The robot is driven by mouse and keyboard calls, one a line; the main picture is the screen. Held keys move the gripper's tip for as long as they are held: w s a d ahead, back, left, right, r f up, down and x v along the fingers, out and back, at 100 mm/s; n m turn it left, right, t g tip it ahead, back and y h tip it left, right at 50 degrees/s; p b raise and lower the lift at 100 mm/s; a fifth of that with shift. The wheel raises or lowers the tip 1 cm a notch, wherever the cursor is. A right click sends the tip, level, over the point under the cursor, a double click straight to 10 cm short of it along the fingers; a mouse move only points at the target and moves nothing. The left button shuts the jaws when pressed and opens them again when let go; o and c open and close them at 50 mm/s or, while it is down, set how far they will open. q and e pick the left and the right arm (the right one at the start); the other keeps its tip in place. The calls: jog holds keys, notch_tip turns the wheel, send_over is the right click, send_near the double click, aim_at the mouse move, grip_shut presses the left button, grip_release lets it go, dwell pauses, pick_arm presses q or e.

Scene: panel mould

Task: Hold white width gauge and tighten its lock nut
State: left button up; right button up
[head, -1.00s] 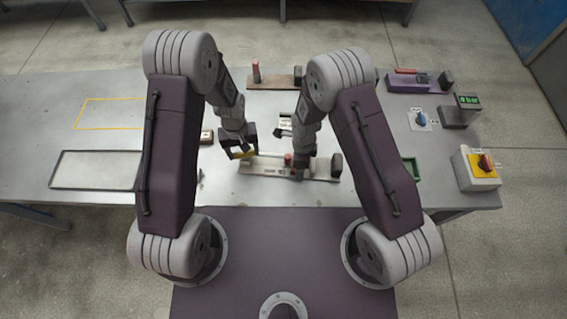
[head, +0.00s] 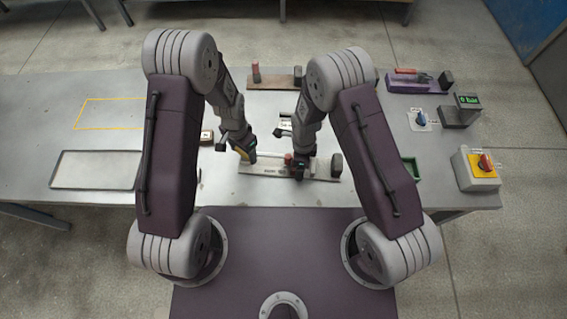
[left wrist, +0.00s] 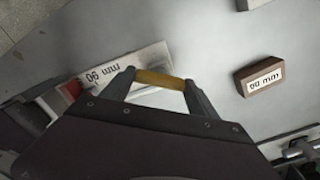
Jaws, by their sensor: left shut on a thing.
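The white width gauge (head: 265,167) lies on the bench below my grippers, a long pale strip with a red part (head: 288,159) and a dark block (head: 337,165) at its right end. Its label and strip (left wrist: 145,62) show in the left wrist view, with the red part (left wrist: 70,90) beside them. My left gripper (head: 247,157) is over the gauge's left part.
A brown labelled block (left wrist: 262,77) lies apart on the bench. A gauge with a red post (head: 256,72) lies behind, and a purple holder (head: 412,87) at back right. A switch box (head: 475,168) and green display (head: 468,100) stand right. An empty tray (head: 95,170) lies left.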

pick_arm(q)
jog(key=m, duration=0.4)
jog(key=shift+m, duration=2.9)
jog(key=o, duration=1.4)
notch_tip(320, 180, up, 12)
